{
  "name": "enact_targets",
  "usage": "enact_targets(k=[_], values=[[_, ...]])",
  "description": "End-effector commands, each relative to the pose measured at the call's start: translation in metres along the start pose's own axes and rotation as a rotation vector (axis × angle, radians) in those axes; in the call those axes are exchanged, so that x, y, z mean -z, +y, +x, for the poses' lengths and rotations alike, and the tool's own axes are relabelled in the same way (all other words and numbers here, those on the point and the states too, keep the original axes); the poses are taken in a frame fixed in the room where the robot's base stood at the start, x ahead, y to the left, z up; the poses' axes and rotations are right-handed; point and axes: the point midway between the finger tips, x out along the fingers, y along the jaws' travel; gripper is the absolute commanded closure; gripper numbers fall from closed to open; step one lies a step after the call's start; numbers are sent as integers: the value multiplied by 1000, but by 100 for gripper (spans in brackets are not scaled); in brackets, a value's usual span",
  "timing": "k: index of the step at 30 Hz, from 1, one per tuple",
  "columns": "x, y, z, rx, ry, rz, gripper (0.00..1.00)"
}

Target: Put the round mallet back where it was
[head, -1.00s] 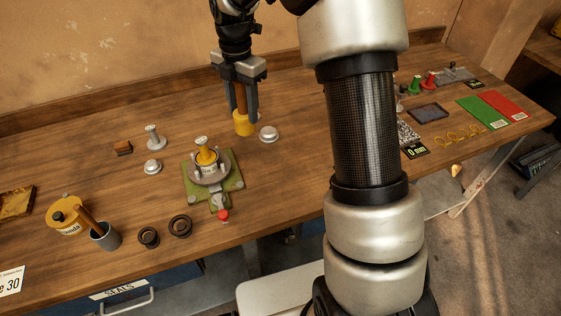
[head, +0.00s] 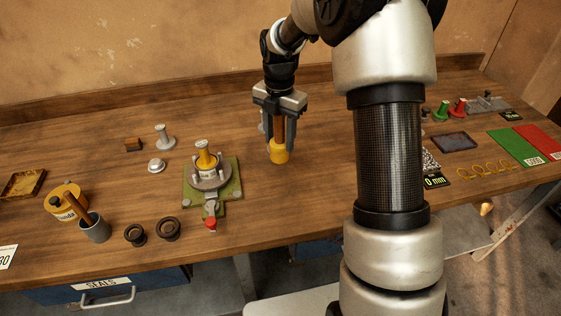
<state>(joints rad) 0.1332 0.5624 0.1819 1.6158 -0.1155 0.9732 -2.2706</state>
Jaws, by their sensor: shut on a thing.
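The round mallet has a yellow head (head: 279,153) and a brown handle pointing up. My gripper (head: 277,140) is shut on the mallet's handle from above, with the head hanging below the fingers. The mallet is upright over the middle of the bench, right of the green fixture (head: 228,195). I cannot tell whether its head touches the wood.
A silver knob (head: 262,127) is partly hidden behind my gripper. The fixture carries a grey ring and yellow plunger (head: 205,156). Two black rings (head: 168,230), a grey cup (head: 95,230) and a yellow tin stand left. Bare wood lies right of the mallet.

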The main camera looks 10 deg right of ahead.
Motion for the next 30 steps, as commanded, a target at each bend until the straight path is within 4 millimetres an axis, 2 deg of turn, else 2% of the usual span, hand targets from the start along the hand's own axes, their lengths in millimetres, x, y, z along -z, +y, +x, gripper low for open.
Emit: enact_targets(k=[3, 11, 17, 29, 30], values=[[0, 0, 17, -1, -1, 0, 100], [0, 1, 36, -1, -1, 0, 100], [0, 0, 62, 0, -2, 1, 100], [-1, 0, 68, -2, -2, 1, 100], [0, 0, 69, 0, 0, 1, 54]])
